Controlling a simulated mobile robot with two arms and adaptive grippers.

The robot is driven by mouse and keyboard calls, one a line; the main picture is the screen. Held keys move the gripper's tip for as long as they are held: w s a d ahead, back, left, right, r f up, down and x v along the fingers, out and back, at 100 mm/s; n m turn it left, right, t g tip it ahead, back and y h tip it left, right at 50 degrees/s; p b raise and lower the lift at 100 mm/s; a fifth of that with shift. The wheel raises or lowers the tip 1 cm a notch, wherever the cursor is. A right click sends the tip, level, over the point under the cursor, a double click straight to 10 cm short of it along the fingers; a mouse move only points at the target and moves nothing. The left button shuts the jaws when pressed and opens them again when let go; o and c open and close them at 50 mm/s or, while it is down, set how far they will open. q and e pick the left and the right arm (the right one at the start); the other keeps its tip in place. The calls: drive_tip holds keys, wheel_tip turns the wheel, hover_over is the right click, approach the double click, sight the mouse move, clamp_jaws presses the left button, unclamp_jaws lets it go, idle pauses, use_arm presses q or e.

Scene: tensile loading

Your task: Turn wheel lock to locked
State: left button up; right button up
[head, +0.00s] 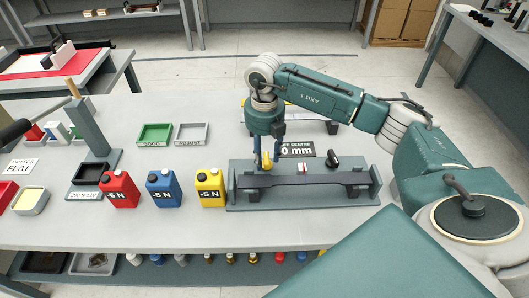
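A grey fixture (300,201) stands on the bench with a dark bar (310,180) across its two supports. My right gripper (267,158) points down over the fixture's left end. Its two fingers look apart, with a small yellow piece (266,161) between them; contact with that piece cannot be made out. A black knob (333,160) stands at the back right of the fixture. Which of these is the wheel lock, and its setting, I cannot tell. My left gripper is not in view.
Yellow (211,188), blue (164,189) and red (119,190) canister-shaped weights stand left of the fixture. A green tray (155,134) and a grey tray (191,133) lie behind them. A grey post (90,130) rises further left. The bench front is clear.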

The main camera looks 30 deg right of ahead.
drive_tip(key=shift+c, duration=0.5)
clamp_jaws()
